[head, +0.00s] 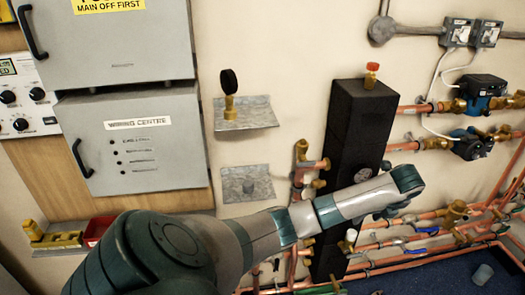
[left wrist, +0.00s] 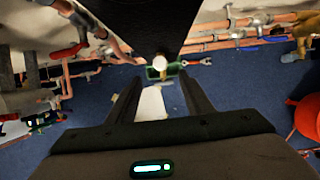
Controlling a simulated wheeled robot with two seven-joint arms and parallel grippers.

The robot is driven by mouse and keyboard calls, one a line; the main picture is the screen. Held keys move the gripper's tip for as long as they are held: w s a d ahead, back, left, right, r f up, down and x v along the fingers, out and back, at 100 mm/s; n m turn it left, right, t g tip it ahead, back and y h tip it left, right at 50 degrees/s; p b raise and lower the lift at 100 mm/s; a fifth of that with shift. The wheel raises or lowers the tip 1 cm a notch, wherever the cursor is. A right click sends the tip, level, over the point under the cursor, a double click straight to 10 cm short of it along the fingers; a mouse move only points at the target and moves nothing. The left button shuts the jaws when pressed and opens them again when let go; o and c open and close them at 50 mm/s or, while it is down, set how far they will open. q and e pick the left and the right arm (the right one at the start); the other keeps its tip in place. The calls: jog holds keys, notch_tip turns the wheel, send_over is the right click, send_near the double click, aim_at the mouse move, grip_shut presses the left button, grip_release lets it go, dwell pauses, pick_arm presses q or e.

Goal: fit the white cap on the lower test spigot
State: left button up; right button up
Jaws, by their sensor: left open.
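My left gripper (left wrist: 160,79) is open and empty in the left wrist view, its two dark fingers apart. In the head view my left arm reaches across the dark block, and its fingers are mostly hidden. A small round white piece (left wrist: 159,61), perhaps the white cap, shows at the foot of the dark block, ahead of and between the fingers. A pale-topped fitting (head: 348,240) on the block's lower front in the head view may be the same piece. I cannot tell whether it sits on the lower test spigot. My right gripper is not in view.
The tall dark block (head: 345,130) stands against the wall, with a red-topped valve (head: 372,75) on top. Copper pipes (head: 420,237) with brass valves crowd its right and lower sides. A metal shelf (head: 262,116) and a grey cup (head: 482,274) on the blue floor also show.

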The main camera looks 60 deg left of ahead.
pick_arm(q)
jog(key=s+d+f+n+t+h, duration=0.1)
jog(key=d+f+n+t+h, duration=0.3)
jog(key=d, duration=0.6)
jog(key=s+d+f+n+t+h, duration=0.15)
jog(key=d+f+n+t, duration=0.35)
jog(key=d, duration=0.5)
jog(key=s+a+f+n+g, duration=0.1)
jog(key=s+f+n, duration=0.1)
jog(key=s+f, duration=0.7)
jog(key=s+a+f+n+g, duration=0.2)
jog(key=s+f, duration=0.2)
jog(key=f, duration=0.9)
jog(key=s+a+f+n+g, duration=0.1)
jog(key=s+f+n, duration=0.1)
jog(key=s+f, duration=0.7)
jog(key=s+f+n+g, duration=0.1)
jog(key=s+f, duration=0.4)
jog(key=s, duration=0.5)
jog(key=s+a+f+n+g, duration=0.1)
jog(key=s+f+n, duration=0.1)
jog(key=s+f, duration=0.4)
jog(key=s+f+n+g, duration=0.1)
jog(key=s+f, duration=0.5)
jog(key=s, duration=0.8)
jog(key=shift+a+n+g+y, duration=0.15)
jog(key=shift+n+g+y, duration=0.25)
jog(key=shift+y, duration=0.05)
jog(key=shift+f, duration=0.1)
